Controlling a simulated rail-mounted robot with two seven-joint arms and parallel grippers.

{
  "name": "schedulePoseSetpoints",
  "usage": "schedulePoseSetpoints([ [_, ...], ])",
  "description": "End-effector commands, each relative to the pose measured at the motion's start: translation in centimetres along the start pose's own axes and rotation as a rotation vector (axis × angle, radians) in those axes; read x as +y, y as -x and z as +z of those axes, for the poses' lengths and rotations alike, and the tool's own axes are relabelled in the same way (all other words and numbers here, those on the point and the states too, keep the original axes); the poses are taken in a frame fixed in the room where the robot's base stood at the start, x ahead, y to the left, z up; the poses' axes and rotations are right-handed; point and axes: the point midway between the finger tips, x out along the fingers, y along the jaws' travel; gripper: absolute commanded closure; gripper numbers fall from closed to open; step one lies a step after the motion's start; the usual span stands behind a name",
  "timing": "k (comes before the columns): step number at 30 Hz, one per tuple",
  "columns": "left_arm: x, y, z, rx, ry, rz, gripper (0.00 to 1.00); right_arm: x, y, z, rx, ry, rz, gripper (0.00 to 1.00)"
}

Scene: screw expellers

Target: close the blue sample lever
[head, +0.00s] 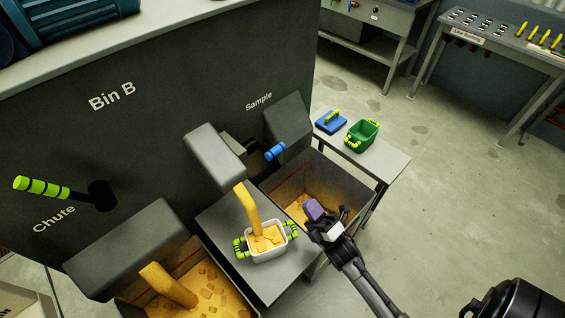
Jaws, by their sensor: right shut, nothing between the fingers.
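The blue sample lever (275,152) sticks out from the grey machine's front, below the word "Sample". Its blue grip is on a dark arm and points to the right. A stream of yellow material (247,208) falls from the spout (215,157) beside the lever into a white container (268,254) with green handles. My right gripper (314,209) is shut and empty, with a purple part at its tip. It is below and to the right of the lever, apart from it, over the right bin. My left gripper is out of view.
A black lever with a green grip (42,187) is by "Chute", where a second stream (168,285) falls into a bin. A side table (385,160) holds a blue lid (331,122) and a green container (362,136).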

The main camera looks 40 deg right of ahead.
Motion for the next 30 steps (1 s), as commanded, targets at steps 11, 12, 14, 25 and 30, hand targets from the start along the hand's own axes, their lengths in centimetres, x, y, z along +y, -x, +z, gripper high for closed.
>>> schedulePoseSetpoints([
  [11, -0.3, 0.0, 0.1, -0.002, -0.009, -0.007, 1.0, 0.0, -0.1, 0.0, -0.001, 0.007, -0.001, 1.0],
  [12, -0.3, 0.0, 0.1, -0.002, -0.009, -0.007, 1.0, 0.0, -0.1, 0.0, -0.001, 0.007, -0.001, 1.0],
  [14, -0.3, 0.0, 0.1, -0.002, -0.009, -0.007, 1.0, 0.0, -0.5, 0.0, 0.0, 0.007, 0.0, 1.0],
  [25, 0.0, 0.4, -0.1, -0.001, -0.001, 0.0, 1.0, 0.1, -6.4, 0.0, 0.001, 0.006, 0.002, 1.0],
  [30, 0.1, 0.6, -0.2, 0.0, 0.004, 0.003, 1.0, 0.0, -9.4, 0.0, 0.0, 0.005, 0.001, 1.0],
])
